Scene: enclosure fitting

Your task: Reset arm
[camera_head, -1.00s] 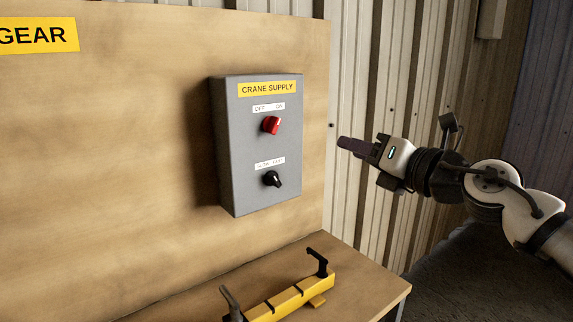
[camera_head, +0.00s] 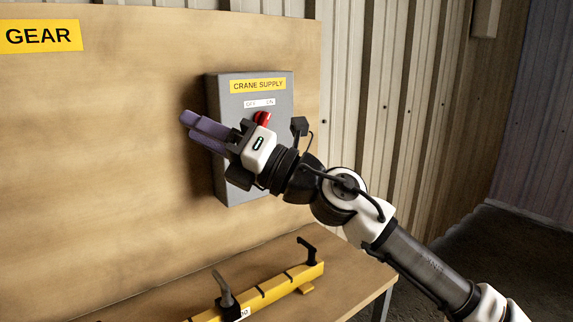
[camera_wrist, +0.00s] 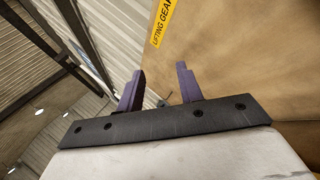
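My gripper (camera_head: 192,128) is in front of the grey crane supply box (camera_head: 226,100) in the head view, with its purple fingers reaching left past the box edge. In the wrist view the two fingers of my gripper (camera_wrist: 159,88) stand apart with nothing between them. The red knob (camera_head: 262,118) on the box shows just above my gripper, under the OFF/ON label. The lower black knob is hidden behind my gripper and wrist.
The box hangs on a wooden board (camera_head: 100,150). A yellow GEAR sign (camera_head: 40,36) is at upper left. Open floor (camera_head: 470,250) lies at right.

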